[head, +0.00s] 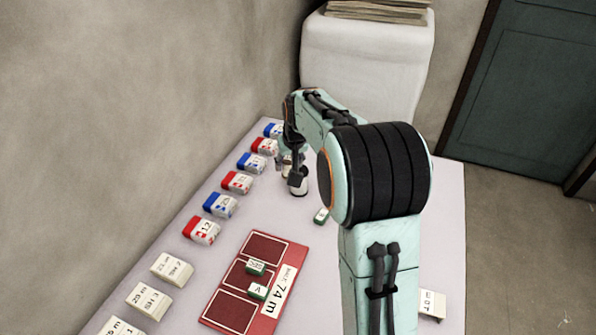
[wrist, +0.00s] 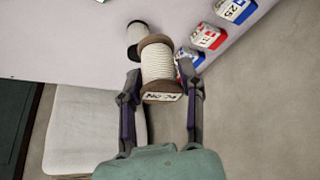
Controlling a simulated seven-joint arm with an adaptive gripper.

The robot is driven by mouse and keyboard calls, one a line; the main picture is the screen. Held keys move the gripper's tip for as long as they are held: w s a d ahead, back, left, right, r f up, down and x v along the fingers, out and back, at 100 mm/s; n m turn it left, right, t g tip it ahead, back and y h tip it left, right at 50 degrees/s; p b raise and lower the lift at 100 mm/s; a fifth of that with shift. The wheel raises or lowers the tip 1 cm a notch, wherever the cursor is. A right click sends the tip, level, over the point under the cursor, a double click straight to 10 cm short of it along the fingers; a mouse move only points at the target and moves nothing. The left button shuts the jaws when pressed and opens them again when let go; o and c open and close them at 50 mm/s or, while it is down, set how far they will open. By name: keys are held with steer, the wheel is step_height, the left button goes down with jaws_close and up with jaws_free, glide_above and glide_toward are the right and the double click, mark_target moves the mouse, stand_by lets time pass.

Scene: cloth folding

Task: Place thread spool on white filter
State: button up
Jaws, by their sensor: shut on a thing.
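The thread spool (wrist: 157,65) has pale thread and brown ends, and a label shows on its near end. In the wrist view it lies between the fingers of my gripper (wrist: 162,88), which is shut on it. A white cylinder with a dark end (wrist: 137,34), possibly the white filter, is partly hidden behind the spool. In the head view my gripper (head: 290,168) is over the far part of the table, and a small white round thing (head: 299,189) shows just below it. I cannot tell whether the spool and the white cylinder touch.
A row of red-and-white and blue-and-white boxes (head: 237,182) lines the table's left edge, with cream blocks (head: 171,268) nearer. A red three-section board (head: 230,310) holds small green-and-white blocks. Another green block (head: 321,215) lies near my arm. A white cabinet (head: 360,60) stands behind.

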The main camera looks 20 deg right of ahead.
steer(key=w+d, duration=0.1)
steer(key=d, duration=0.4)
glide_above(299, 170)
steer(key=shift+m, duration=0.4)
steer(key=f, duration=0.8)
steer(key=shift+s+f, duration=0.25)
steer(key=shift+f, duration=0.15)
steer(key=shift+w+f, duration=0.15)
steer(key=shift+f, duration=0.05)
steer(key=shift+w+f, duration=0.1)
steer(key=shift+f, duration=1.55)
steer(key=shift+f, duration=0.15)
steer(key=o, duration=1)
